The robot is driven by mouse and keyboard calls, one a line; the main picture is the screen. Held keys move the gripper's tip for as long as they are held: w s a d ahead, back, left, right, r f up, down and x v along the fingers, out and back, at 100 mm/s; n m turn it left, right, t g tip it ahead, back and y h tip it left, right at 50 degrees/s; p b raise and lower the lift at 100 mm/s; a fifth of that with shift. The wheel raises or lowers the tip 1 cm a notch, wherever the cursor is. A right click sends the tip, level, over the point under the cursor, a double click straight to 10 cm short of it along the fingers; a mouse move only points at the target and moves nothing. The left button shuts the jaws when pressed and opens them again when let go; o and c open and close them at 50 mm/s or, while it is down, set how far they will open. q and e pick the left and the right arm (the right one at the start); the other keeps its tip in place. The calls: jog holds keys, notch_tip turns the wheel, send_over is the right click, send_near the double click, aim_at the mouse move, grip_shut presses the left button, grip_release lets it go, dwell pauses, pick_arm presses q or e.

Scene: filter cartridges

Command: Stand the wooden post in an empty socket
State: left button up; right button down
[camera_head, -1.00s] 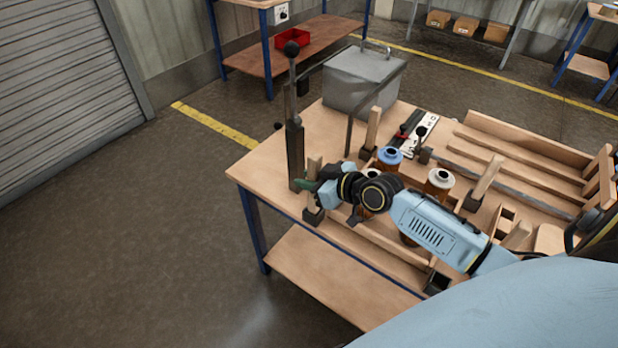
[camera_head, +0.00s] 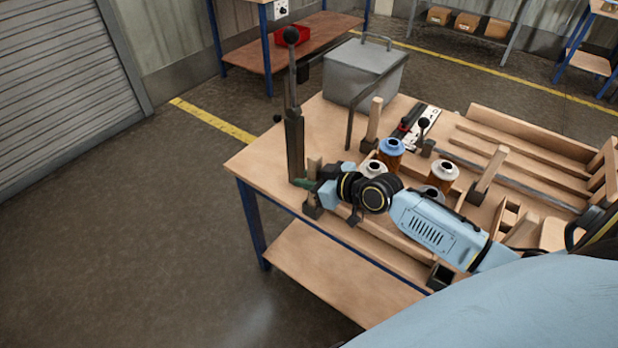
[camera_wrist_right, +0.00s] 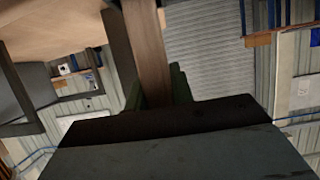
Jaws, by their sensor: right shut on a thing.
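My right gripper (camera_head: 309,186) is shut on a pale wooden post (camera_head: 314,164) near the table's left front edge. In the right wrist view the post (camera_wrist_right: 147,45) runs up from between the green-edged fingers. A dark square socket (camera_head: 312,212) is right below the gripper. The gripper hides the post's lower part, so I cannot tell whether its foot is in that socket. Another dark socket (camera_head: 440,275) at the front edge looks empty. Other posts stand in dark sockets at the back (camera_head: 374,120) and at the right (camera_head: 490,172). My left gripper is not in view.
A tall dark lever stand (camera_head: 294,140) rises close beside the gripper on the left. Filter cartridges with a blue cap (camera_head: 391,148) and a white cap (camera_head: 443,170) stand close behind my arm. A grey box (camera_head: 364,75) is at the back. The table's left corner (camera_head: 250,160) is bare.

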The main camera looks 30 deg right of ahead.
jog(key=shift+f+b, duration=0.4)
jog(key=shift+f, duration=0.15)
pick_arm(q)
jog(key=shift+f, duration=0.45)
pick_arm(e)
jog(key=c, duration=1.1)
grip_release()
jog(key=shift+r, duration=0.1)
pick_arm(q)
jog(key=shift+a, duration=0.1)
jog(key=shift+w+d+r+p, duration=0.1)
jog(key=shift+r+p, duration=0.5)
jog(key=shift+p, duration=0.05)
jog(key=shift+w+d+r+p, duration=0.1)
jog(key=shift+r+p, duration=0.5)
pick_arm(e)
jog(key=shift+v, duration=6.7)
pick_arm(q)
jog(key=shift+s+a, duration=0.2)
